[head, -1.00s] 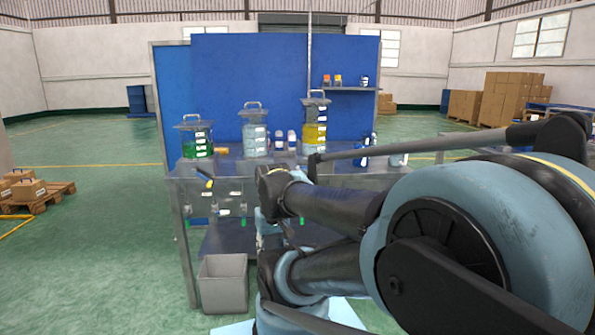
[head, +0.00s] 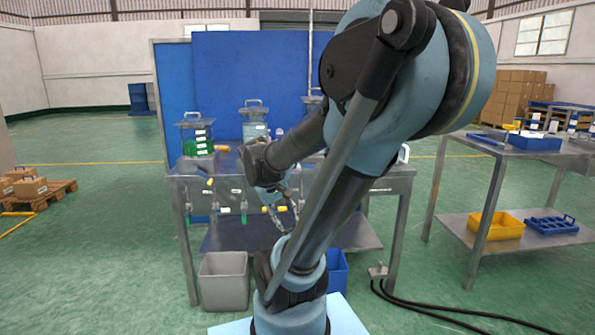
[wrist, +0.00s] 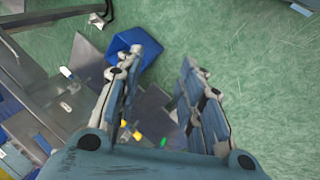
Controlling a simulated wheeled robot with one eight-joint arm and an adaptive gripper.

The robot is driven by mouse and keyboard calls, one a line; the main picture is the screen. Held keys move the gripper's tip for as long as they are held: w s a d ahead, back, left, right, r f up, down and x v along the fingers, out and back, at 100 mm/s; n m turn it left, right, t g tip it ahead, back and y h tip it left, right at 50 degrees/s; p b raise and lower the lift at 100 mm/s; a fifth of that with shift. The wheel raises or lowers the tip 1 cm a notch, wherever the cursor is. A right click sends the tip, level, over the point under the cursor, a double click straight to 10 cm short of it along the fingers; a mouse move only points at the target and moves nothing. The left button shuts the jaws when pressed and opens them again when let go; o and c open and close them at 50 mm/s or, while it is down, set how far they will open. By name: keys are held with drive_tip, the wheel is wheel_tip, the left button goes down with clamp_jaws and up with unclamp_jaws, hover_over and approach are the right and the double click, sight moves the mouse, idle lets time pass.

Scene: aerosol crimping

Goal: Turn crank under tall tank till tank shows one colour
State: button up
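The tall tank (head: 313,101) stands at the right of the bench's tank row. Only its lid and handle show now; my arm hides its body and colours. A green tank (head: 197,138) and a pale blue tank (head: 254,122) stand to its left. Small yellow handles (head: 281,208) show along the bench front; I cannot tell which is the tall tank's crank. My gripper (head: 282,217) hangs before the bench front. The wrist view shows its fingers (wrist: 160,70) spread apart and empty, pointing toward the floor and a blue bin (wrist: 137,42).
The metal bench (head: 390,178) has a lower shelf, with a grey bin (head: 223,282) in front. The blue bin also shows by my arm's foot (head: 337,272). A side table (head: 508,150) stands at right with a yellow tray (head: 497,225) below. Cables lie on the floor.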

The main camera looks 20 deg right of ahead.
drive_tip(key=w+d+r+h, duration=0.2)
drive_tip(key=w+h, duration=0.1)
drive_tip(key=w, duration=0.4)
drive_tip(key=w+d+r+n+h, duration=0.1)
drive_tip(key=w+d+h, duration=0.1)
drive_tip(key=w, duration=0.4)
drive_tip(key=w+d+r+h, duration=0.2)
drive_tip(key=w+h, duration=0.1)
drive_tip(key=w, duration=0.4)
drive_tip(key=w+a+f+h, duration=0.2)
drive_tip(key=w+a+h, duration=0.15)
drive_tip(key=w, duration=0.25)
drive_tip(key=w+a+f+h, duration=0.2)
drive_tip(key=w+h, duration=0.2)
drive_tip(key=w, duration=0.2)
drive_tip(key=shift+t+y, duration=0.25)
drive_tip(key=shift+t, duration=0.15)
drive_tip(key=d, duration=0.5)
drive_tip(key=w+d+r, duration=0.1)
drive_tip(key=d, duration=0.5)
drive_tip(key=d+r, duration=0.1)
drive_tip(key=d, duration=0.5)
drive_tip(key=shift+w+r, duration=0.15)
drive_tip(key=shift+w, duration=0.05)
drive_tip(key=shift+a, duration=0.1)
clamp_jaws()
